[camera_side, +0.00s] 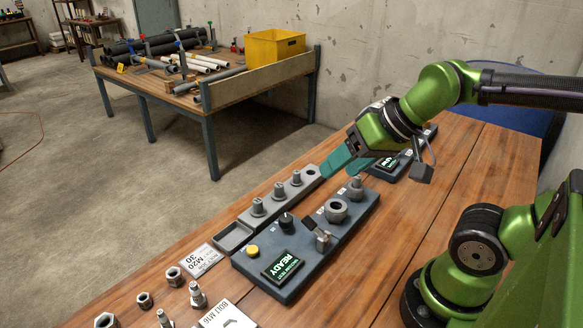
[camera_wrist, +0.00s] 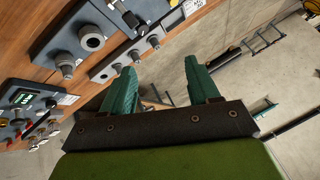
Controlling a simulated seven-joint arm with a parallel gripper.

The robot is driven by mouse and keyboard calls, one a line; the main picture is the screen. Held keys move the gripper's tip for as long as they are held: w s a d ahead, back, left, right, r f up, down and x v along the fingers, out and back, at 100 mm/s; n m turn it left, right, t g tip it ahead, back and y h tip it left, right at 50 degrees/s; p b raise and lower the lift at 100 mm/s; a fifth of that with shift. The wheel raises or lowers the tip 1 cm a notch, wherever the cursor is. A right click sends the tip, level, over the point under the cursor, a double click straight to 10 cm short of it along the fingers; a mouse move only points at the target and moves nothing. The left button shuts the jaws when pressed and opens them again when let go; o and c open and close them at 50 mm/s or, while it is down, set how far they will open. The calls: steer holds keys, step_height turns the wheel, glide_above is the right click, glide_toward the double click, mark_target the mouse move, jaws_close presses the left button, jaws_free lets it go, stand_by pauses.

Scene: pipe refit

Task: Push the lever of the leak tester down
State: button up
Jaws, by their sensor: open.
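A dark blue-grey tester (camera_side: 345,220) lies on the wooden bench in the side view, its green display reading READY. A short lever with a black handle (camera_side: 310,226) stands up at a slant on its metal base, between the display and a thick ring. My gripper (camera_side: 346,166) is open and empty, above and beyond the tester's far end, apart from the lever. Its two teal fingers show spread in the wrist view (camera_wrist: 160,66).
A second panel with a green display (camera_side: 388,166) lies behind my gripper, partly hidden. A grey rack (camera_side: 312,172) with upright fittings runs beside the tester. A yellow button (camera_side: 252,251) and black knob (camera_side: 286,221) are near the lever. Loose nuts and bolts (camera_side: 197,294) lie in front.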

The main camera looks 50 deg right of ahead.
jaws_close()
stand_by(1.5)
